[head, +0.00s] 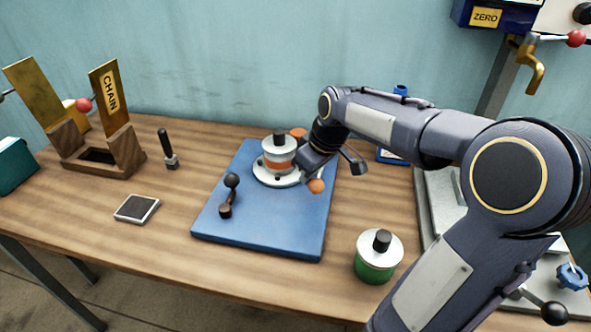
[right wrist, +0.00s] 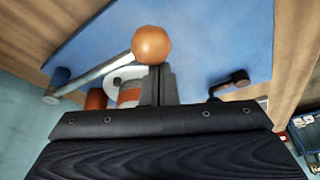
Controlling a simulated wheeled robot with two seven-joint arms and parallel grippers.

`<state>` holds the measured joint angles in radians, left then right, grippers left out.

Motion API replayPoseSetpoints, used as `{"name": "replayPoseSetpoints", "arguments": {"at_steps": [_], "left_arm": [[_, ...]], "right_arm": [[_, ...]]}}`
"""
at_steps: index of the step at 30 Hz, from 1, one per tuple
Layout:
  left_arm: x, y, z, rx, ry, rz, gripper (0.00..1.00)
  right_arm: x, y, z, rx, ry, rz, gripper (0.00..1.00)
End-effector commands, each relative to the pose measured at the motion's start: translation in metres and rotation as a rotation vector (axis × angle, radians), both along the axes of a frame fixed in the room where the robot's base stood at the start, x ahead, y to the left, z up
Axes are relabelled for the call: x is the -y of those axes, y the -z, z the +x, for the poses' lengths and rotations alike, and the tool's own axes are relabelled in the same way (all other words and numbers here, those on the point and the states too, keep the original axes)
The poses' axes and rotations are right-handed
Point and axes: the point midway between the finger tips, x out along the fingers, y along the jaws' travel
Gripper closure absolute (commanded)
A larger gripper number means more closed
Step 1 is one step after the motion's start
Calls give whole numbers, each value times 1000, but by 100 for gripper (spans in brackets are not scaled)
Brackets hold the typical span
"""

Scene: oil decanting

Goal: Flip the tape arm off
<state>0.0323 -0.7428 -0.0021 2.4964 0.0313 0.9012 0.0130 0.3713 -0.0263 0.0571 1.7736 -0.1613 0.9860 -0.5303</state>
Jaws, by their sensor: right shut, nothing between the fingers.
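An orange ball knob (head: 316,186) stands beside my right gripper in the head view. In the right wrist view the ball (right wrist: 152,44) caps a grey rod (right wrist: 100,75), which looks like the tape arm and runs to a pivot on the blue board. A white pot with an orange band (head: 279,152) sits on a round white base on the board. My right gripper (right wrist: 161,84) is shut and empty, its fingertips close to the ball; contact is unclear. My right arm hides part of the rod in the head view. My left gripper is out of view.
The blue board (head: 270,233) also carries a dark-knobbed crank (head: 229,192). A green pot (head: 379,257) stands front right, near my right arm. A wooden holder (head: 104,152), a black-handled tool (head: 168,150) and a small pad (head: 137,208) lie left. The table's front left is clear.

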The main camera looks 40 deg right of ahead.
Motion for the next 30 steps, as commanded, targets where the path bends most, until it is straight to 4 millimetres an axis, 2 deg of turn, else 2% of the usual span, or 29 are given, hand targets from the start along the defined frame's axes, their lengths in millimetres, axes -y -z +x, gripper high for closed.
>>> {"name": "replayPoseSetpoints", "arguments": {"at_steps": [7,22,26,30], "left_arm": [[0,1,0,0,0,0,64],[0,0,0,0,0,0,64],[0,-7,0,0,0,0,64],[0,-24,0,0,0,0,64]], "right_arm": [[6,1,-9,-3,2,0,100],[9,1,-12,-10,4,-2,100],[9,-7,-11,-10,4,-3,100],[7,-26,-9,-8,3,-4,100]]}}
